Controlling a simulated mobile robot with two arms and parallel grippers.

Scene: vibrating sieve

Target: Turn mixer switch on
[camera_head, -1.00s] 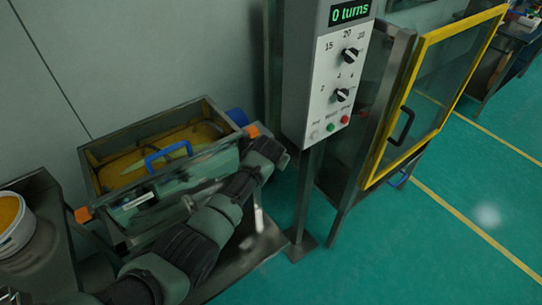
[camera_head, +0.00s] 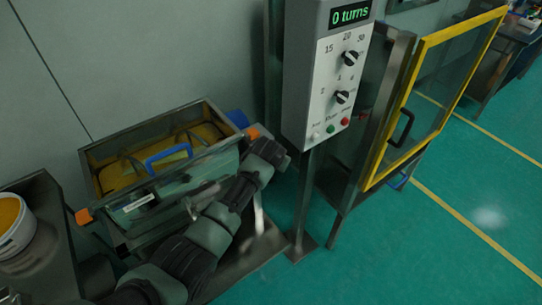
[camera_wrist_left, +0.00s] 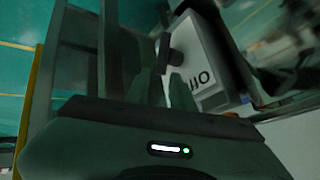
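The grey control box (camera_head: 292,70) stands on a post, with a green display (camera_head: 350,14) reading "0 turns". Its white face has an upper black knob (camera_head: 350,59), a lower black knob (camera_head: 342,97), and a white, a green (camera_head: 331,128) and a red button (camera_head: 346,120). My left arm reaches up to the box's lower left; its fingers cannot be made out in the head view. My right gripper is not in view.
A sieve box (camera_head: 98,150) with a blue handle (camera_head: 168,156) and yellow inside lies left of my arm. A white bucket (camera_head: 16,240) stands at the far left. A yellow-framed glass door (camera_head: 420,45) stands right of the box. The green floor at right is clear.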

